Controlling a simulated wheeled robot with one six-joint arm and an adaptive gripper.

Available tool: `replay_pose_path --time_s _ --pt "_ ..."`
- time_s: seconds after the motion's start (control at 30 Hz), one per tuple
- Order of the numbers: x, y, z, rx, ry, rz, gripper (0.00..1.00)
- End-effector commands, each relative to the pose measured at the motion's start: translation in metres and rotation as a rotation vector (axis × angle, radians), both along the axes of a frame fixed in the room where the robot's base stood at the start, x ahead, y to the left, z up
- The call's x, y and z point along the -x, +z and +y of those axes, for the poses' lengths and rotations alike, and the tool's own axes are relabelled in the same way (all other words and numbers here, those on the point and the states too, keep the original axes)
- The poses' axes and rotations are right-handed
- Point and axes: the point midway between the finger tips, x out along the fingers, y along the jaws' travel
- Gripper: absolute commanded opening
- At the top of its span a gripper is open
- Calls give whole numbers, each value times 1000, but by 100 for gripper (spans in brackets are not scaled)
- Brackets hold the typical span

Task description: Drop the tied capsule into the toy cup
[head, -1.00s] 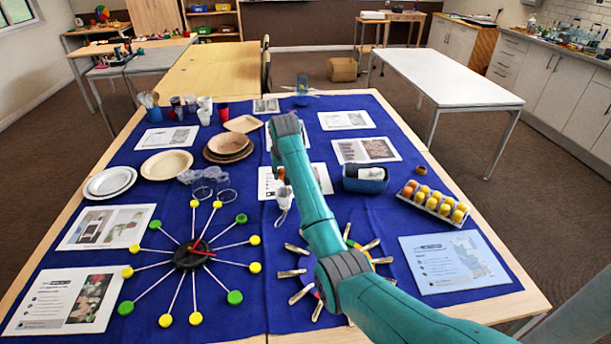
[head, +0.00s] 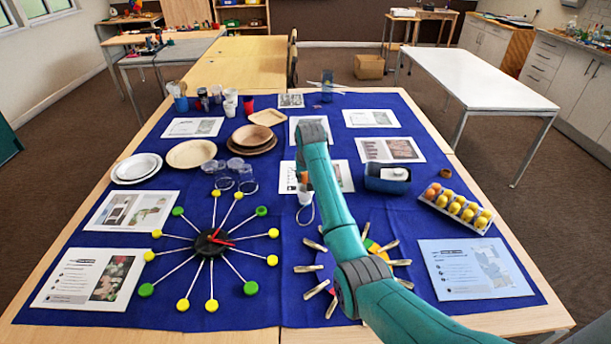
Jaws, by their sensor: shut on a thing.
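My gripper (head: 303,181) is mostly hidden behind my teal arm, over the middle of the blue cloth. It is shut on a small pale capsule (head: 305,197), with a thin loop of string hanging below. I cannot tell its exact height above the cloth. A translucent blue cup (head: 327,91) stands upright at the back middle, beyond my gripper. A red cup (head: 248,107) and white cups (head: 230,105) stand at the back left. I cannot tell which of these is the toy cup.
Bowls (head: 252,138), plates (head: 137,167) and clear cups (head: 222,178) stand left of my gripper. A blue tub (head: 387,178) and an egg tray (head: 455,207) are at right. A spoked wheel (head: 212,243) lies front left. Flat printed sheets (head: 371,118) lie around.

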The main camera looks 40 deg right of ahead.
Motion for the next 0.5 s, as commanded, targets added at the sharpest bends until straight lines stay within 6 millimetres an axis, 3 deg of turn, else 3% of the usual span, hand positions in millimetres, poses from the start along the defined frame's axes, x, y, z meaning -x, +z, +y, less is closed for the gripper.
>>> replay_pose_path --time_s 0.5 --pt "0 -3 0 0 0 1 18"
